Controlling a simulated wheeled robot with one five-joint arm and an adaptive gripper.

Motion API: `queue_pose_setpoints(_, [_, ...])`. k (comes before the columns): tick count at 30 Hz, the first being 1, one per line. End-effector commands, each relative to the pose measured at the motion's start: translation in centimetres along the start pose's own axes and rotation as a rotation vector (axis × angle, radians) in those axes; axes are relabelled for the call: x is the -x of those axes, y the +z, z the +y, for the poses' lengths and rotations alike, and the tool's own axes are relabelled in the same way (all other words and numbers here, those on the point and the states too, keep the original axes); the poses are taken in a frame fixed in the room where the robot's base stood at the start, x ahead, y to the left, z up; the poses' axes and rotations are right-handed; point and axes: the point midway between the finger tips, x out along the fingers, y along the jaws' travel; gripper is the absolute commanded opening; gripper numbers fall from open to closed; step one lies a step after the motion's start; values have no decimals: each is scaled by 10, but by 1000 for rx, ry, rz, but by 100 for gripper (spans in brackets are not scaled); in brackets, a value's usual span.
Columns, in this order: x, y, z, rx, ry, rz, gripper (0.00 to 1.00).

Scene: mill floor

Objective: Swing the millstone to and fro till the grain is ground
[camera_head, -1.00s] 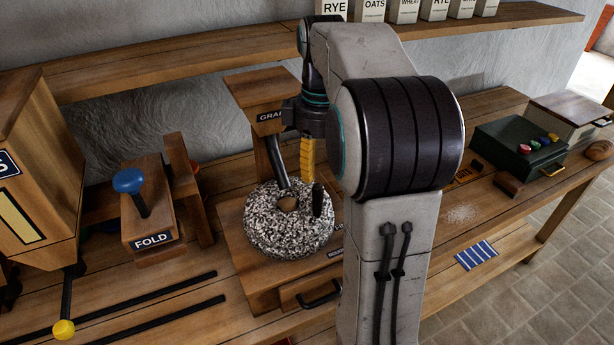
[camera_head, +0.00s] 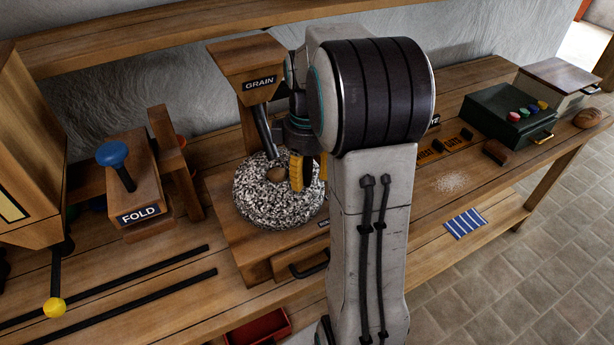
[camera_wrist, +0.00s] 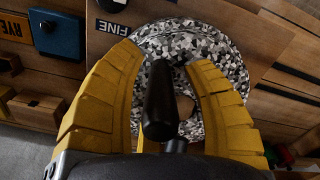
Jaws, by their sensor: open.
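The millstone (camera_head: 262,207) is a round, black-and-white speckled stone with a central hole, lying on a wooden stand under the GRAIN hopper (camera_head: 258,62). A dark chute (camera_head: 264,130) runs from the hopper down to its middle. The stone also fills the upper middle of the wrist view (camera_wrist: 222,60). My gripper (camera_head: 309,172) is at the stone's right side, its yellow fingers open. In the wrist view the fingers (camera_wrist: 163,62) stand either side of the black upright handle (camera_wrist: 159,100), with gaps visible. In the head view the fingers hide the handle.
A FOLD press with a blue knob (camera_head: 112,153) and a yellow-knobbed lever (camera_head: 55,307) stand to the left. Below the stone is a drawer with a dark handle (camera_head: 308,264). To the right are a green box with coloured buttons (camera_head: 512,112), spilled flour (camera_head: 451,183) and a striped cloth (camera_head: 467,223).

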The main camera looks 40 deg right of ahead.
Motion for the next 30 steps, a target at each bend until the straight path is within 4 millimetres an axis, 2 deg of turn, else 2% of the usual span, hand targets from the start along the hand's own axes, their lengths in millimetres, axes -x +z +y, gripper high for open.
queue_pose_setpoints(6, [-10,0,0,0,0,0,45])
queue_pose_setpoints(14, [-11,0,0,0,0,0,45])
queue_pose_setpoints(15, [-11,0,0,0,0,0,48])
queue_pose_setpoints(30, [-11,0,0,0,0,0,3])
